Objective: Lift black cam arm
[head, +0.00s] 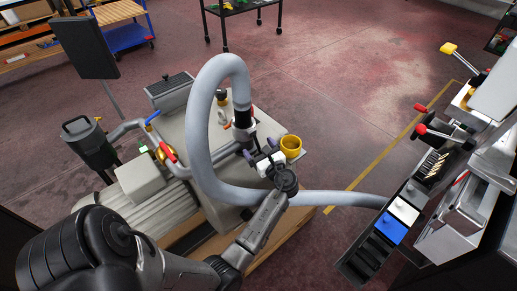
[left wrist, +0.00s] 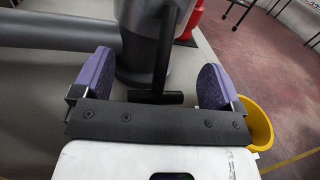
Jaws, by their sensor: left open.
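The black cam arm (left wrist: 161,62) shows in the left wrist view as a dark upright bar with a short crossbar at its lower end. It stands against a grey cylindrical fitting (left wrist: 137,45). In the head view this fitting (head: 243,118) stands on the grey table at the end of a thick hose. My left gripper (head: 261,150) is close in front of it. Its two purple fingers (left wrist: 157,75) are open, one on each side of the arm, with visible gaps. In the head view I cannot clearly make out the cam arm. My right gripper is not in view.
A yellow cup (head: 291,146) is close to the right of my left gripper. A thick grey hose (head: 197,130) loops up over the table and runs off right. A dark bin (head: 90,143) stands left. A machine with a blue block (head: 391,228) stands right.

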